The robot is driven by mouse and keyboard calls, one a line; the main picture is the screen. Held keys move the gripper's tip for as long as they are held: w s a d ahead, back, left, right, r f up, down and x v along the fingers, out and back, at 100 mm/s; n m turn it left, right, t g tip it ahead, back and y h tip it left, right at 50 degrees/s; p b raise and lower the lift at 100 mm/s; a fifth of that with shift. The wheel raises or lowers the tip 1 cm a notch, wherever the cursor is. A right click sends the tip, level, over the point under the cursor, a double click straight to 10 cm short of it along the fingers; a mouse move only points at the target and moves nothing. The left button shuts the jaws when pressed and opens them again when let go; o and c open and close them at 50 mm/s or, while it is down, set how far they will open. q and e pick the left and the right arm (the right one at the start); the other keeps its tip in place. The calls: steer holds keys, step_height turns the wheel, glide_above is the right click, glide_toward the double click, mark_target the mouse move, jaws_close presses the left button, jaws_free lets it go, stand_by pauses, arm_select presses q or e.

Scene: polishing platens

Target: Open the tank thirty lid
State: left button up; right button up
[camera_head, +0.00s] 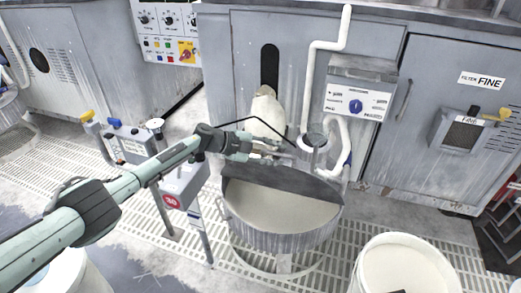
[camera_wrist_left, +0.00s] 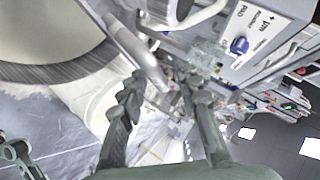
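The tank (camera_head: 283,238) is a round grey metal vessel beside a post with a red "30" sign (camera_head: 171,201). A dark grey half-round lid panel (camera_head: 262,181) sits at the back of its mouth, and pale liquid shows in front of it. I cannot tell if the panel lies flat or is tilted. My left gripper (camera_head: 287,154) is above the back edge of the tank, near a pipe and a round fitting. In the left wrist view the gripper's fingers (camera_wrist_left: 160,88) are apart, with a grey bar (camera_wrist_left: 146,60) just beyond them. I cannot tell if they touch it.
A white pipe (camera_head: 309,85) and a control box with a blue knob (camera_head: 356,100) stand close behind the tank. A white bucket (camera_head: 400,265) stands at the front right. A grey cabinet (camera_head: 445,70) fills the back right. Grated floor surrounds the tank.

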arm_select(q)
steer(key=v, duration=1.1)
steer(key=shift+r, duration=0.1)
